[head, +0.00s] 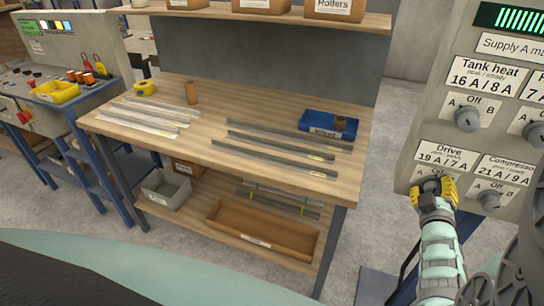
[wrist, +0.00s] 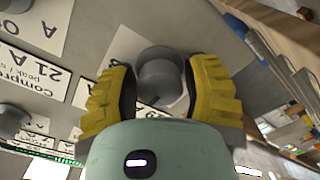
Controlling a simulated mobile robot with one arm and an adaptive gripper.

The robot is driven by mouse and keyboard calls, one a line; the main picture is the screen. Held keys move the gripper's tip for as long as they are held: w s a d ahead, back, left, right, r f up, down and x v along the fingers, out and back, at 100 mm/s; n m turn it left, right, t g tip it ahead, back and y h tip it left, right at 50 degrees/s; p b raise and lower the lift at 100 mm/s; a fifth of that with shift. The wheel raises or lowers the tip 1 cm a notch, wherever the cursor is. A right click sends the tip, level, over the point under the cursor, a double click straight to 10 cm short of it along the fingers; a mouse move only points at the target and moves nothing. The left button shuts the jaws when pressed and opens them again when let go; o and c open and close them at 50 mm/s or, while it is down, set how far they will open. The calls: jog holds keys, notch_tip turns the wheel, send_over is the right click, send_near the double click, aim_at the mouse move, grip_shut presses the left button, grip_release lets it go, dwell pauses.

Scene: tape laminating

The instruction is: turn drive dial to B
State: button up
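The drive dial (head: 432,184) is a grey knob below the "Drive 19 A / 7 A" label on the panel at the right of the head view. My gripper (head: 433,192) is at the dial, with its yellow fingers on either side. In the wrist view the dial (wrist: 160,76) sits between the two fingers of my gripper (wrist: 161,80), which is open around it with narrow gaps visible. A dark mark shows on the dial's near side. The fingers hide most of its A and B lettering, so I cannot tell its setting.
The tank heat dial (head: 467,118) is above, and the compressor dial (head: 490,199) is close to the right of my gripper. A wooden workbench (head: 215,150) with metal strips and a blue tray (head: 328,125) stands to the left. Bare floor lies between bench and panel.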

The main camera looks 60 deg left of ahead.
jog(key=c, duration=0.7)
jog(key=shift+m, duration=0.3)
jog(key=m+p, duration=0.2)
jog(key=m, duration=0.1)
jog(key=shift+p, duration=0.3)
grip_shut()
jog(key=shift+m+p, duration=1)
jog(key=shift+m, duration=1.5)
jog(key=shift+f, duration=0.15)
jog(key=o, duration=1.2)
grip_release()
